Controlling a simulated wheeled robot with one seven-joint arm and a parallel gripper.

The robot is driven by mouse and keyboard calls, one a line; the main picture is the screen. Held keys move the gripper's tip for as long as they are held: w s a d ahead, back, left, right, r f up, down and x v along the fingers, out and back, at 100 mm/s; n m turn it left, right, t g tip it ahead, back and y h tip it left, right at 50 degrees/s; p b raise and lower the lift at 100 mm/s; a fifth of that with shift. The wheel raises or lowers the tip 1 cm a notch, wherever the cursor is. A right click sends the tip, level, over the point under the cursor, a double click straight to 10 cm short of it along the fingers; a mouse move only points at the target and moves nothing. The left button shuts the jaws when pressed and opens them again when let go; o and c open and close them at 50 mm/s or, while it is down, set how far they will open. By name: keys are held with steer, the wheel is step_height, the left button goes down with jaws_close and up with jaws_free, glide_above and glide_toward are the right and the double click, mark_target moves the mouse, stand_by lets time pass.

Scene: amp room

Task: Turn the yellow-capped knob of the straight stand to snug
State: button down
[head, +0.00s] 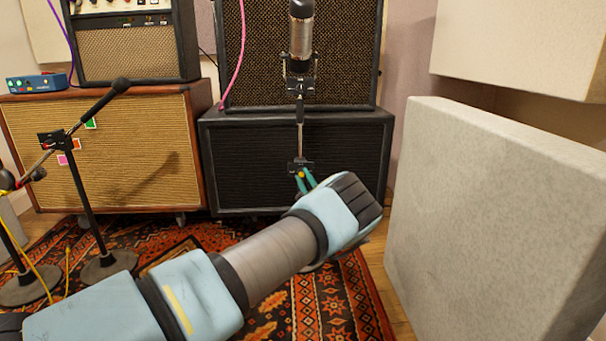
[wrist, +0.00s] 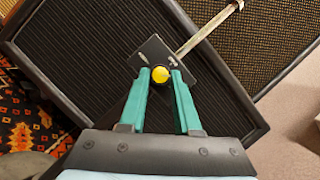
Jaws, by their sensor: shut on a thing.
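The yellow-capped knob (wrist: 159,73) sits between the tips of my gripper (wrist: 160,80) in the wrist view, with a green finger on each side. The lower part of the stand is hidden behind my arm.
A black speaker cabinet (head: 350,150) stands behind the stand. A large pale panel (head: 480,220) stands at right. A boom stand (head: 85,190) with a microphone is at left, before a tan cabinet (head: 150,165). A patterned rug (head: 335,300) covers the floor.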

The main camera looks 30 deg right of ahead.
steer(key=n+p, duration=0.1)
steer(key=n, duration=0.1)
steer(key=n+g+y+p, duration=0.1)
steer(key=n, duration=0.1)
steer(key=n+y+p, duration=0.1)
steer(key=n, duration=0.1)
steer(key=shift+s+d+r+g, duration=0.1)
steer(key=shift+d+r+g, duration=0.05)
steer(key=shift+r+g, duration=0.2)
steer(key=shift+n+g+p, duration=0.65)
steer(key=shift+n+p, duration=0.75)
steer(key=shift+n, duration=0.6)
steer(key=c, duration=0.6)
jaws_free()
steer(key=s+p, duration=0.3)
steer(key=s, duration=0.7)
steer(key=shift+s+a+y, duration=0.2)
steer(key=shift+s+y, duration=0.15)
steer(key=shift+y, duration=0.05)
